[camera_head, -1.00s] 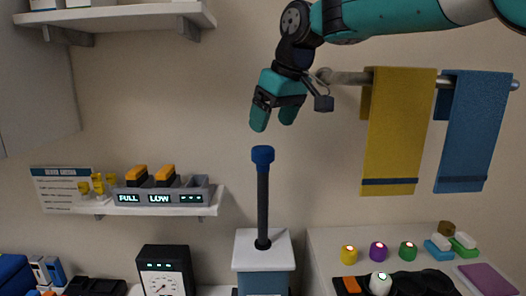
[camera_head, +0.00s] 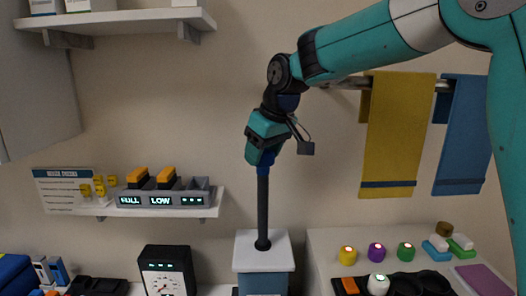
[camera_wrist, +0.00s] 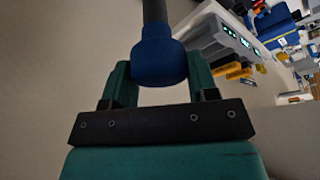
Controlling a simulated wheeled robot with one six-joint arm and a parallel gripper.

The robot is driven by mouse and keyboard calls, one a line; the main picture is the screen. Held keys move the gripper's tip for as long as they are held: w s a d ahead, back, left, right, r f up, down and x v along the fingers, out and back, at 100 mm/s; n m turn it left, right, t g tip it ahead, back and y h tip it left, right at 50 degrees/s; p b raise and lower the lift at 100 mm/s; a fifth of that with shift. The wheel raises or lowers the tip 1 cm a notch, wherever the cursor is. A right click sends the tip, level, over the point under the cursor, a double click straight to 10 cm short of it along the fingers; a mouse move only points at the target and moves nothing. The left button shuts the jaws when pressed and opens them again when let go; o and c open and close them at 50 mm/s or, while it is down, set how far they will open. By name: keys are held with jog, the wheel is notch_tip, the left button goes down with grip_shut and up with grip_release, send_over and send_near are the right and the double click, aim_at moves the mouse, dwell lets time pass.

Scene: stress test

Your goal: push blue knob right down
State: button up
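The blue knob (camera_wrist: 160,62) tops a dark upright rod (camera_head: 263,212), which stands in a white-topped blue-grey box (camera_head: 264,262). My gripper (camera_head: 260,158) is over the top of the rod and points down. In the head view it hides most of the knob; only its lower blue part (camera_head: 263,171) shows below the fingers. In the wrist view the knob lies between my two teal fingers, and both finger edges appear to touch its sides. My gripper looks shut on the knob. A long length of rod shows between knob and box.
A wall shelf (camera_head: 150,210) with a grey labelled rack (camera_head: 160,197) is at the left. A black gauge box (camera_head: 166,270) stands left of the rod's box. A yellow towel (camera_head: 396,130) and a blue towel (camera_head: 464,135) hang at the right. The air around the rod is clear.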

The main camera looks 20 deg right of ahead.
jog(key=c, duration=0.4)
jog(key=b, duration=1.4)
send_near(263, 243)
jog(key=w+f, duration=0.1)
jog(key=w+a+f, duration=0.1)
jog(key=f, duration=0.1)
jog(key=w+f, duration=0.1)
jog(key=shift+w+a+f, duration=0.15)
jog(key=shift+a, duration=0.15)
jog(key=shift+f, duration=0.1)
jog(key=o, duration=1.2)
jog(key=shift+o, duration=0.5)
